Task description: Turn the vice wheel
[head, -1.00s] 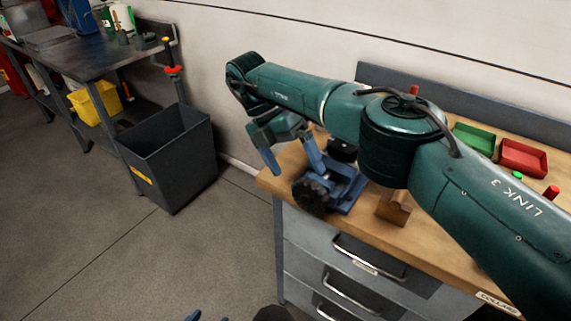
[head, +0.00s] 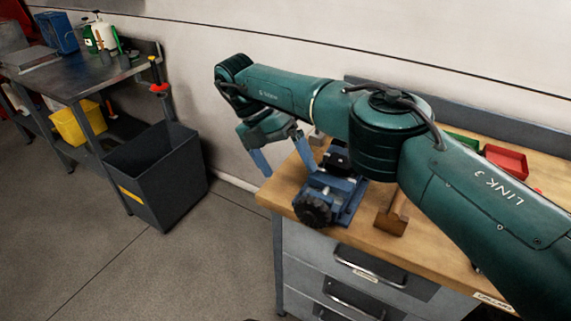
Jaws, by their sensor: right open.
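The blue vice (head: 346,192) sits on the left end of the wooden workbench (head: 285,188). Its black vice wheel (head: 313,208) faces the front left, at the bench's front edge. My right gripper (head: 283,158) hangs from the green arm, behind and to the left of the wheel. Its two blue fingers are spread apart with nothing between them. It is clear of the wheel in the picture. My forearm hides part of the bench behind the vice. My left gripper is not in view.
A wooden block (head: 391,217) lies right of the vice. A red tray (head: 505,160) and a green tray (head: 462,143) stand farther back on the bench. Drawers (head: 365,265) are below. A dark bin (head: 156,175) stands on the floor at left, with clear floor before it.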

